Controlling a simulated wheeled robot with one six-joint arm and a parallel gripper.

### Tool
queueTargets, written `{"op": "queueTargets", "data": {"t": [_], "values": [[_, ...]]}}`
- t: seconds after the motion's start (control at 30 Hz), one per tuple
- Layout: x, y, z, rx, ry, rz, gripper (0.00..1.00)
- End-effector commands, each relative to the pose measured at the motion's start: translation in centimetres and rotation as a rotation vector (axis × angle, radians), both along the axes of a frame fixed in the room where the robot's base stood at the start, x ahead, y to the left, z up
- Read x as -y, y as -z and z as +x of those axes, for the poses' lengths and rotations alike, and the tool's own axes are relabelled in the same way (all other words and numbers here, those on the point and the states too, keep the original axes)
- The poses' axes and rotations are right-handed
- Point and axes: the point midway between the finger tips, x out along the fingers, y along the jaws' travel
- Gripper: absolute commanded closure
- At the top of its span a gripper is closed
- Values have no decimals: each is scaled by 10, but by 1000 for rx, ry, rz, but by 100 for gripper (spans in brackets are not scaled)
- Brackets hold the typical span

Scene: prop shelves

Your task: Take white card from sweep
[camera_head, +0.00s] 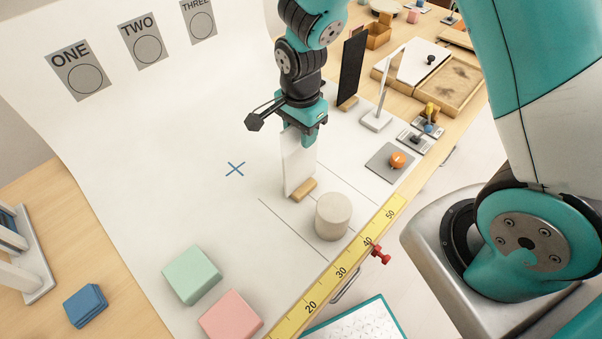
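The white card (297,167) stands upright on the white sweep (150,190), with a small wooden foot (303,188) at its lower right edge. My gripper (304,138) points down at the top of the card, and its teal fingers overlap the card's upper edge. I cannot tell whether the fingers are closed on the card or only around it. The card's bottom appears to rest on the sweep.
A pale cylinder (333,216) stands close in front of the card. A black card (352,68) and a thin upright panel (384,95) stand behind right. Green (192,275) and pink (231,317) blocks and a yellow ruler (340,272) lie nearer. The sweep's left is clear.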

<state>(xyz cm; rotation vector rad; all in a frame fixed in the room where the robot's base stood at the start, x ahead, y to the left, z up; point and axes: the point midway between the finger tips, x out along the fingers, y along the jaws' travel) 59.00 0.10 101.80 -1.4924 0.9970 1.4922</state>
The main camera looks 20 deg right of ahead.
Motion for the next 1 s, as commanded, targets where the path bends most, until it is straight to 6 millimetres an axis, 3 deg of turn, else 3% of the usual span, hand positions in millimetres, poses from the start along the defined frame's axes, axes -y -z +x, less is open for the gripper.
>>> {"op": "queueTargets", "data": {"t": [0.47, 0.63, 1.0], "values": [[0, 3, 0, 0, 0, 0, 62], [0, 3, 0, 0, 0, 0, 100], [0, 2, 0, 0, 0, 0, 100]]}}
